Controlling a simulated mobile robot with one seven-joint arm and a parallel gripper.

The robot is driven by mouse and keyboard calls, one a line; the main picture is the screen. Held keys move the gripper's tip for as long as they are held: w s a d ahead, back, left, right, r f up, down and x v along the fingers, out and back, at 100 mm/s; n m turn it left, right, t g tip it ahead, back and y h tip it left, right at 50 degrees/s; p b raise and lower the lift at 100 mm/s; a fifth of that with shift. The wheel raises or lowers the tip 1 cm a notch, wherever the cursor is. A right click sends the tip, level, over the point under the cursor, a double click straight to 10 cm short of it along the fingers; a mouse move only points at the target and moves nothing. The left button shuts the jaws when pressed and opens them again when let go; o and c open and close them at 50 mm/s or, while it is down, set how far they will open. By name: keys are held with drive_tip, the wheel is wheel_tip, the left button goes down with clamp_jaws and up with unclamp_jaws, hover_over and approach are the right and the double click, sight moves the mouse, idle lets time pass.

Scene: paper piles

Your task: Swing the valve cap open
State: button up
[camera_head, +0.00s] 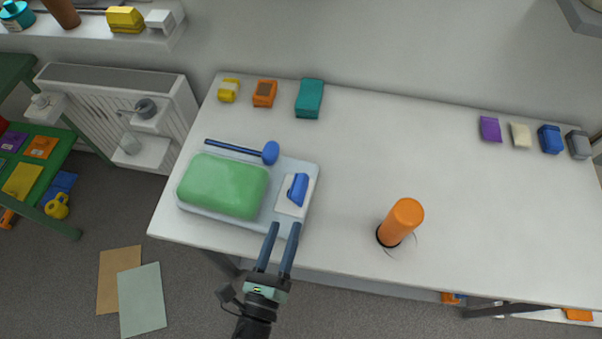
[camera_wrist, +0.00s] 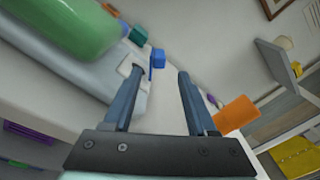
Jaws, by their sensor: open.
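A pale blue-grey tray (camera_head: 232,232) on the table carries a large green rounded block (camera_head: 222,186) and a white plate (camera_head: 290,209) with an upright blue piece (camera_head: 298,189). I cannot tell for certain which part is the valve cap; the blue piece may be it. My gripper (camera_head: 284,228) is open and empty, its fingertips at the tray's front right edge, just in front of the white plate. In the wrist view, the blue piece (camera_wrist: 157,60) shows beyond the fingers (camera_wrist: 160,74), and the green block (camera_wrist: 70,28) is at upper left.
A blue rod with a rounded end (camera_head: 270,153) lies behind the block. An orange cylinder (camera_head: 404,218) stands tilted in a dark ring to the right. Small coloured boxes (camera_head: 310,98) line the table's back edge. The middle of the table (camera_head: 400,150) is clear.

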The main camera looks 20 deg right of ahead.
sight(302, 173)
drive_tip(key=x, duration=1.1)
drive_tip(key=shift+w+d+b, duration=0.2)
drive_tip(key=shift+w+b, duration=0.05)
drive_tip(key=shift+b, duration=0.15)
drive_tip(key=shift+f, duration=0.1)
clamp_jaws()
